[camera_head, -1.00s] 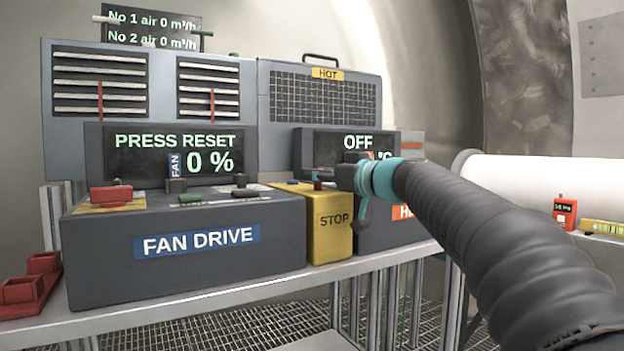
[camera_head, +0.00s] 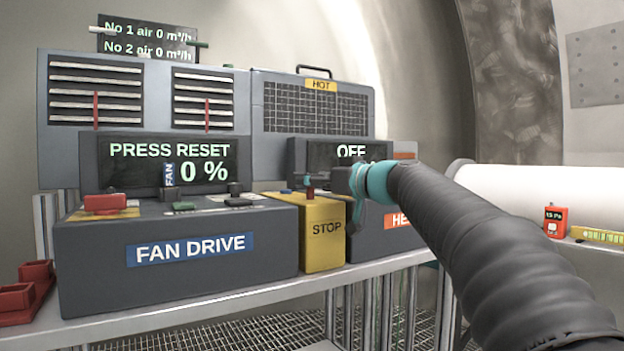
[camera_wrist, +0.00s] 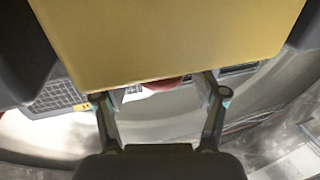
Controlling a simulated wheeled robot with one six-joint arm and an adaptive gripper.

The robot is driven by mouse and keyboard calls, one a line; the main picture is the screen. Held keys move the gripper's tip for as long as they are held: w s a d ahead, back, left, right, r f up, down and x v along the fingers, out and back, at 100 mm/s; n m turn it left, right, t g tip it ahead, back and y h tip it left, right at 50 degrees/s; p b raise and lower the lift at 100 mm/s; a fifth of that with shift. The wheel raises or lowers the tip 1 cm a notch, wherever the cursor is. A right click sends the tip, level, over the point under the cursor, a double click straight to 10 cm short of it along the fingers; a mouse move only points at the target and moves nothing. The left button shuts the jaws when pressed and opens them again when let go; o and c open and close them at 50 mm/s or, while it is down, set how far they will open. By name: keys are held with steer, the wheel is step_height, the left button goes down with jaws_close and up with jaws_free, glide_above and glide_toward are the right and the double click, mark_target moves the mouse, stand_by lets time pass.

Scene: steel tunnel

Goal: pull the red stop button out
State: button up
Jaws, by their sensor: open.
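The yellow stop box (camera_head: 323,252) stands at the right end of the fan drive unit, with STOP on its front. The red stop button (camera_head: 311,190) shows as a small red piece on its top, partly hidden by a finger. My gripper (camera_head: 332,198) is open at the box's right side, with one teal fingertip near the button. In the wrist view the yellow box fills the upper middle. The red button (camera_wrist: 163,84) shows below its edge, between the two spread fingers of my gripper (camera_wrist: 160,94). I cannot tell whether a finger touches it.
The heater unit (camera_head: 385,238) is close on the right, partly behind my arm. Red bins (camera_head: 25,292) sit at the far left of the bench.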

steer(key=v, duration=1.1)
steer(key=shift+s+d, duration=0.15)
steer(key=shift+d, duration=0.05)
steer(key=shift+r, duration=0.1)
